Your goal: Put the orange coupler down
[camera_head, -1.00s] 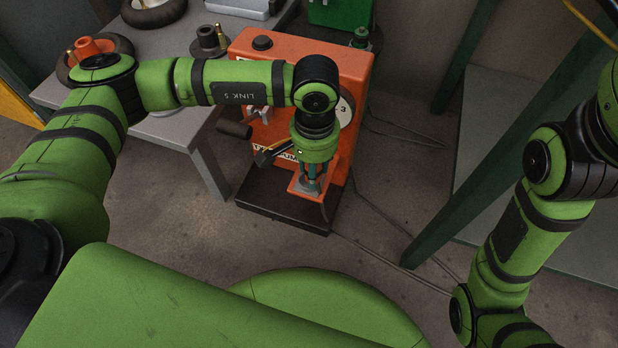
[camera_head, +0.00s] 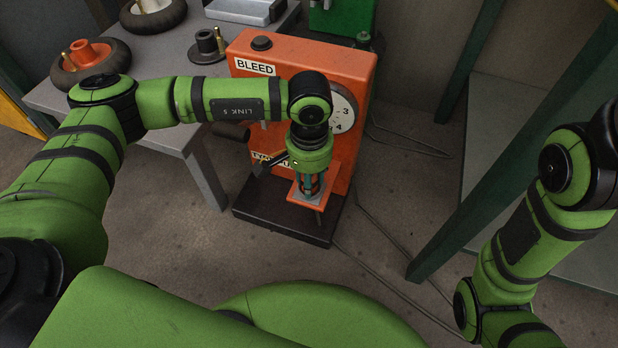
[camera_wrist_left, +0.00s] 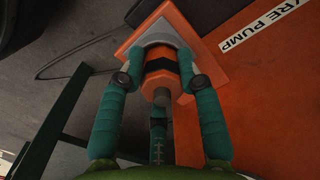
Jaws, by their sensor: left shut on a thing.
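The orange coupler (camera_wrist_left: 161,84) has a black band and a grey end, and shows between the teal fingers in the left wrist view. My left gripper (camera_wrist_left: 162,78) is shut on it. In the head view my left gripper (camera_head: 310,188) points down over the small orange shelf on the front of the tyre pump (camera_head: 205,62)...
The orange pump has a dial (camera_head: 343,110), a side handle (camera_head: 232,131) and a dark base (camera_head: 262,212). A grey table (camera_head: 150,85) at the left bears wheels, one with an orange hub (camera_head: 88,54). Cables lie on the floor. A green post (camera_head: 440,220) stands at the right.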

